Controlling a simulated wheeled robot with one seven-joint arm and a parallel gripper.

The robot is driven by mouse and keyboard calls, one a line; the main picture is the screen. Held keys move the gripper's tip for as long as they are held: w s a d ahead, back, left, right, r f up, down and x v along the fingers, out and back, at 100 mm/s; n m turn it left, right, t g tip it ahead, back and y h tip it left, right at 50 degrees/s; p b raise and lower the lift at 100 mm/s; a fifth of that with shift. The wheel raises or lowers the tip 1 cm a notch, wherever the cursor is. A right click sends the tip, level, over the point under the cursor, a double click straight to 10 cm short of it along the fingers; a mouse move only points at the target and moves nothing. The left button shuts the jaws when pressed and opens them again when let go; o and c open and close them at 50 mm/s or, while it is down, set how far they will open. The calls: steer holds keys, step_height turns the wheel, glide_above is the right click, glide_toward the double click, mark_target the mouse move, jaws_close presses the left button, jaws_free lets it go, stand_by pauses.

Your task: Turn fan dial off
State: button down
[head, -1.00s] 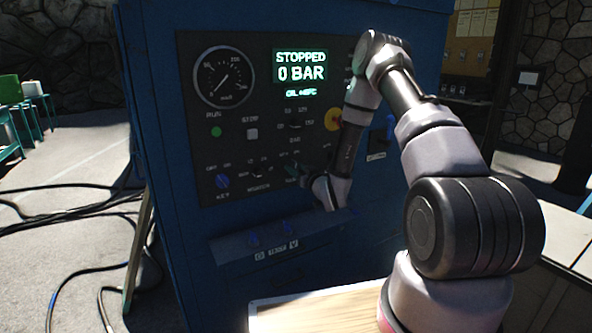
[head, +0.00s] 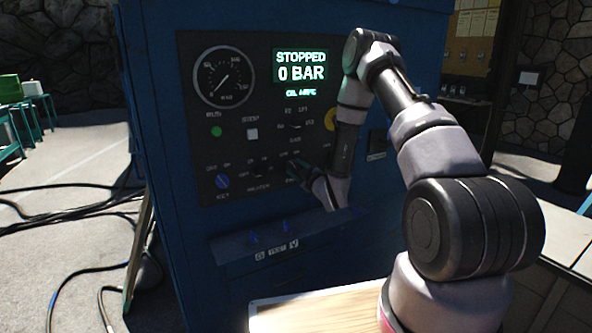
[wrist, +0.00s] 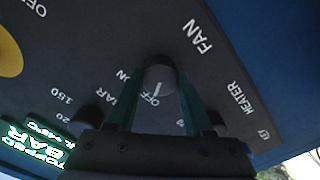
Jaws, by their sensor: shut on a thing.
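The fan dial (wrist: 160,72) is a dark round knob under the white FAN label in the wrist view. A white mark on it appears to point toward the OFF lettering, though the fingers crowd the view. My gripper (wrist: 160,88) has its two green fingers shut on the dial, one on each side. In the head view my gripper (head: 297,176) is at the lower part of the dark control panel (head: 190,120), and its wrist partly hides the dial there.
The blue cabinet carries a gauge (head: 224,77), a lit STOPPED 0 BAR display (head: 300,68), a blue key switch (head: 222,181) and a heater dial (head: 259,172). A yellow button (head: 330,119) is partly behind my arm. A ledge (head: 285,238) with blue levers juts out below.

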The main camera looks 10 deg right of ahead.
steer(key=shift+f, duration=0.1)
stand_by(0.3)
steer(key=shift+c, duration=1.5)
jaws_free()
steer(key=v, duration=1.1)
steer(key=shift+w, duration=0.1)
